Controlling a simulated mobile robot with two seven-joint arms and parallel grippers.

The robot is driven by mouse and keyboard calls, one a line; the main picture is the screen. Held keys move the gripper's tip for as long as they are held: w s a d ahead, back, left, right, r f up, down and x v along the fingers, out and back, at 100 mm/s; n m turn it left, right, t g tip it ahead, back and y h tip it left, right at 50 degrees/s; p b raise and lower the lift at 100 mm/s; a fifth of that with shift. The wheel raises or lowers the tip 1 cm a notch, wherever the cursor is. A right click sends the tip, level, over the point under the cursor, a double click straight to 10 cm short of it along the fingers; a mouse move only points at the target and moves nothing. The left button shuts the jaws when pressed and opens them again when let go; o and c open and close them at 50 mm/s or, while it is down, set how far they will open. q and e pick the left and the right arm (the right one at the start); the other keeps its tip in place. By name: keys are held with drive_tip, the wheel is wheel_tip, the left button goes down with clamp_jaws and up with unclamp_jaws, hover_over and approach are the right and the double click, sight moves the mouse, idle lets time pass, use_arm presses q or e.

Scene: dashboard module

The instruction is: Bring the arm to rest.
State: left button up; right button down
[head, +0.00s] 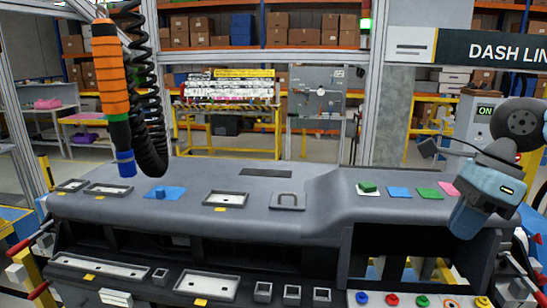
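My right arm comes in from the right edge, bent and held over the right end of the dashboard module (320,190). My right gripper (466,222), with a blue and grey housing, hangs at the module's right end, near the pink pad. Its fingers cannot be made out, so I cannot tell whether it is open or shut, and no held object shows. My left arm and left gripper are not in view. A green block (368,187) sits on a pad at right, and a blue block (158,193) sits on a blue pad at left.
An orange and black tool (110,80) with a blue tip hangs beside a black coiled cable (150,110) over the module's left side. Coloured buttons (392,300) line the lower right front. Metal posts (370,90) rise behind. The module's middle top is mostly clear.

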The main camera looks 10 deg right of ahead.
wheel_tip(320, 180, down, 26)
drive_tip(key=w+d+m+t+y+p, duration=0.15)
drive_tip(key=m+t+y+p, duration=0.35)
drive_tip(key=m+t, duration=1.7)
use_arm(q)
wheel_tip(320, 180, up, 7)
drive_tip(key=p, duration=0.3)
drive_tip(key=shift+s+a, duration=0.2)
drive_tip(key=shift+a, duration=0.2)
use_arm(e)
drive_tip(key=s+a+f+m+g+h, duration=0.2)
drive_tip(key=s+a+f+m+g, duration=0.3)
drive_tip(key=a+f+m, duration=0.3)
drive_tip(key=s+a+f+m+g+h, duration=0.3)
drive_tip(key=s+a+f+m+g, duration=0.3)
drive_tip(key=m, duration=0.9)
drive_tip(key=s+a+f, duration=0.1)
drive_tip(key=a+f, duration=0.1)
drive_tip(key=a, duration=0.1)
drive_tip(key=shift+a+f+h, duration=0.2)
drive_tip(key=shift+a+h, duration=0.1)
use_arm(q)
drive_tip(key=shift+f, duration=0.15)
